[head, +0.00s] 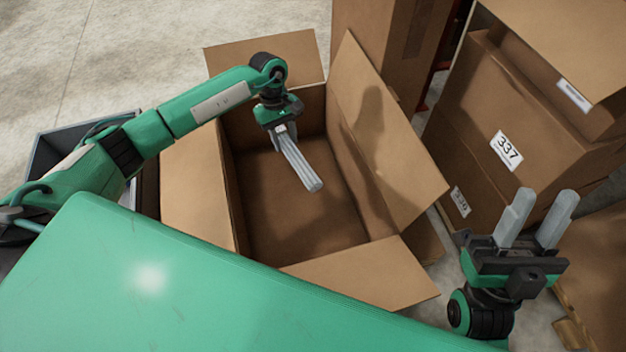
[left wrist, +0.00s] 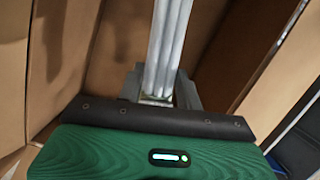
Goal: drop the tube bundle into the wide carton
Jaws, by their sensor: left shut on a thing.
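The tube bundle (head: 299,168) is a set of pale grey tubes. My left gripper (head: 283,133) is shut on one end of it, and the tubes point down and to the right in the head view. The wide carton (head: 266,244) is an open brown box with its flaps spread. The bundle hangs over its opening, and the visible carton floor looks empty. In the left wrist view the tubes (left wrist: 166,45) stretch away from the jaws with the carton's brown walls around them. My right gripper (head: 536,222) is open and empty, to the right of the carton.
Stacked brown boxes (head: 505,150), one labelled 337, stand at the right. A tall box (head: 402,40) stands behind the carton. A grey bin (head: 62,150) is at the left, partly behind my left arm. Bare concrete floor (head: 150,50) lies at the back left.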

